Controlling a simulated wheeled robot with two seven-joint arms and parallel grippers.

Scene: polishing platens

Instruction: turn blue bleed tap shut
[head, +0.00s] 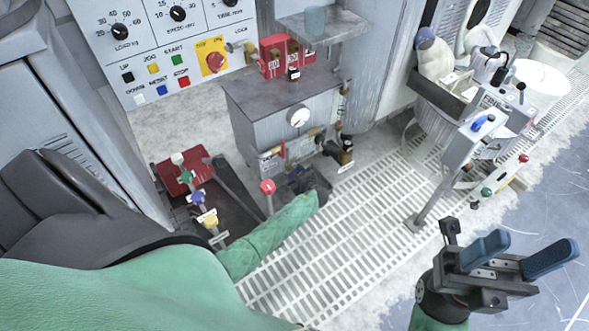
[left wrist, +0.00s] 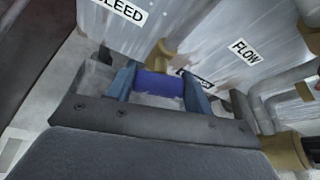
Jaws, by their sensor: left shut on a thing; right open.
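In the left wrist view, the blue bleed tap (left wrist: 158,86) shows as a blue handle below a brass fitting (left wrist: 161,57) on a grey metal box. A BLEED label (left wrist: 121,10) is on the box face at the upper left. My left gripper (left wrist: 157,92) is shut on the tap, with one blue finger on each side of it. In the head view, my left gripper (head: 302,182) is a dark shape low in front of the grey box (head: 267,127); the tap is hidden there. My right gripper (head: 517,257) is open and empty at the lower right.
A round gauge (head: 299,117) is on the box front. A red-knobbed lever (head: 267,187) stands just left of my left gripper. Several coloured valve knobs (head: 198,197) are further left. A FLOW label (left wrist: 244,50) and pipes are right of the tap. White floor grating (head: 350,235) is clear.

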